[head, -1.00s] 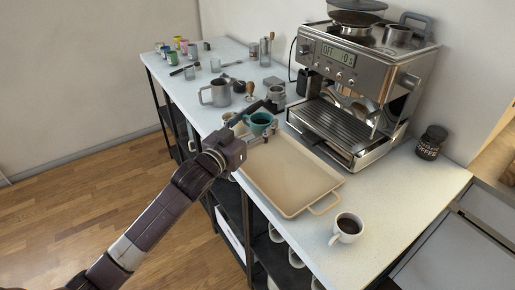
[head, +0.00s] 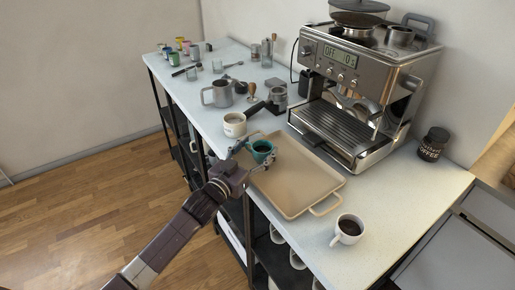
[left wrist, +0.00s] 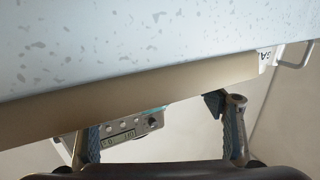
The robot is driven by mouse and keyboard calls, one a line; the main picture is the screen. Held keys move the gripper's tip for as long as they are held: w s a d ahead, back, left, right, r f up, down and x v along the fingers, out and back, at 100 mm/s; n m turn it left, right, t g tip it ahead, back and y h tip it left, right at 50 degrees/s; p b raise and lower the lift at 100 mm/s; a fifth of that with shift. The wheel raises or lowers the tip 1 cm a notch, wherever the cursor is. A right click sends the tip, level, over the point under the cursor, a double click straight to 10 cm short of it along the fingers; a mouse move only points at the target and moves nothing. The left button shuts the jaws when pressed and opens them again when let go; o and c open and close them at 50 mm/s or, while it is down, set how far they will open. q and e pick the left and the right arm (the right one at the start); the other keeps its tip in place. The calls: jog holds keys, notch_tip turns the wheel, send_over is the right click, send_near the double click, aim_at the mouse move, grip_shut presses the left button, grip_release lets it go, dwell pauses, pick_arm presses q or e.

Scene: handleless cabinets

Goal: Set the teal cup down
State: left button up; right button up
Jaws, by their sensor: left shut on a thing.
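The teal cup (head: 262,150) is upright at the far-left end of the tan tray (head: 300,185) in the head view. I cannot tell whether its base touches the tray. My left gripper (head: 252,156) is shut on the cup, reaching in over the tray's left edge. In the left wrist view, which is upside down, my gripper's fingers (left wrist: 163,120) stand apart at either side. Only a thin teal strip of the cup (left wrist: 150,110) shows there; the rest is hidden behind the tray's edge (left wrist: 130,98). My right gripper is not in view.
A white cup (head: 234,125) stands just beyond the tray, near the teal cup. The espresso machine (head: 360,90) stands behind the tray. A coffee-filled cup (head: 348,229) stands at the near right. Most of the tray is bare.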

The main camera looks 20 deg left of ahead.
pick_arm(q)
jog(key=shift+f, duration=0.1)
jog(key=o, duration=1.3)
jog(key=b+v, duration=0.1)
jog(key=v, duration=1.1)
